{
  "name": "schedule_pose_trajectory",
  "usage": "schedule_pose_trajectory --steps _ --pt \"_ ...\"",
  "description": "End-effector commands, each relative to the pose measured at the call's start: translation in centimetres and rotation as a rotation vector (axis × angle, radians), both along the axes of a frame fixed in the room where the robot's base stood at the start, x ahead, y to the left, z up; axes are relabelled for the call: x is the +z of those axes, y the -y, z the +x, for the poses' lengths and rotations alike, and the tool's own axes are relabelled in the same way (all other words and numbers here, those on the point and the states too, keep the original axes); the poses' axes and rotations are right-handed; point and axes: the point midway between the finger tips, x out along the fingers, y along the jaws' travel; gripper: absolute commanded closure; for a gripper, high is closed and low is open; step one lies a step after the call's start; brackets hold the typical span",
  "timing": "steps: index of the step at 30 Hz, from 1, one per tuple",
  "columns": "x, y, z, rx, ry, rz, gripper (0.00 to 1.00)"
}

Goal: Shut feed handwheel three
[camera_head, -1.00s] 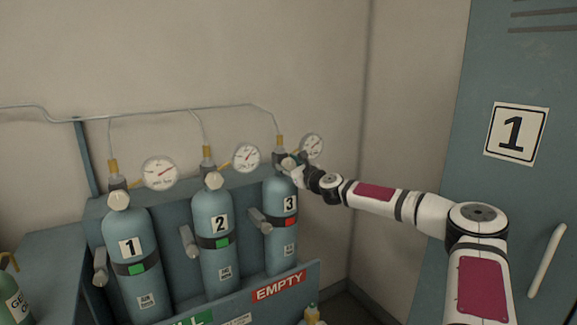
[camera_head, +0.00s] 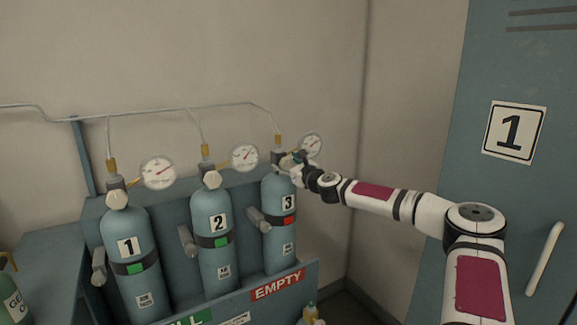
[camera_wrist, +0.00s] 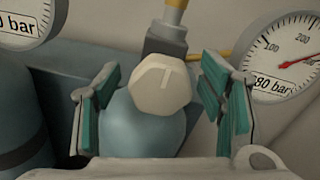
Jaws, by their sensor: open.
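Feed handwheel three is the pale, faceted knob (camera_wrist: 159,85) on the valve atop cylinder 3 (camera_head: 281,240). In the wrist view it sits between my open fingers, with a gap visible on both sides. A short line marks its face. My gripper (camera_head: 289,165) is at the top of cylinder 3 in the head view, where it partly covers the handwheel. In the wrist view, my gripper (camera_wrist: 161,100) has its teal-padded fingers spread to the left and right of the knob. The gauge (camera_wrist: 290,57) of cylinder 3 is just right of the right finger.
Cylinder 2 (camera_head: 218,258) and cylinder 1 (camera_head: 128,222) stand to the left with their own pale handwheels and gauges. A thin pipe (camera_head: 160,112) runs along the wall above. A blue locker (camera_head: 520,190) marked 1 stands at the right, near my arm.

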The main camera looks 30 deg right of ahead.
Motion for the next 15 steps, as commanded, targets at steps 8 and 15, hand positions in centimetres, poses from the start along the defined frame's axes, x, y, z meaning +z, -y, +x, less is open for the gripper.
schedule_pose_trajectory --steps 8,15 --pt "0.0 0.2 -2.8 -0.001 0.0 0.001 0.36" --pt "0.0 0.4 -7.8 0.0 0.0 0.001 0.36"
